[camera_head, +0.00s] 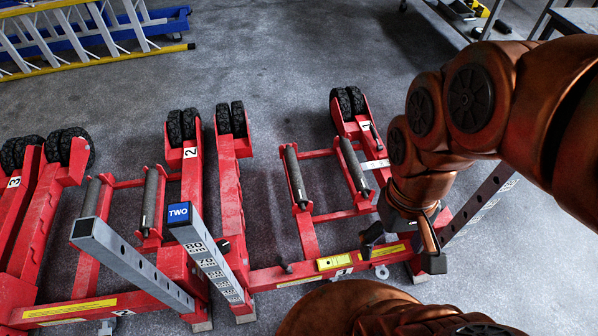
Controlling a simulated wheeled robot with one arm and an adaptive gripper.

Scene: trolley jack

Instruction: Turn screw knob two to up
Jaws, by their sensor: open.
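Red trolley jacks stand in a row on the floor. The middle jack (187,168) carries a "2" label, and a blue "TWO" tag (178,213) caps a grey upright post beside it. A small dark knob (223,246) shows just right of that post; I cannot tell for sure that it is screw knob two or which way it is turned. Another dark knob (286,267) sits on the red crossbar to the right. My gripper (404,252) hangs open and empty, pointing down over the right end of the jack labelled "1" (368,128), well right of both knobs.
A second grey post (130,262) leans up left of the tagged one. A slanted perforated bar (478,208) stands right of my gripper. Ladders (90,35) lie at the back left, and a table (520,25) is at the back right. The floor behind the jacks is clear.

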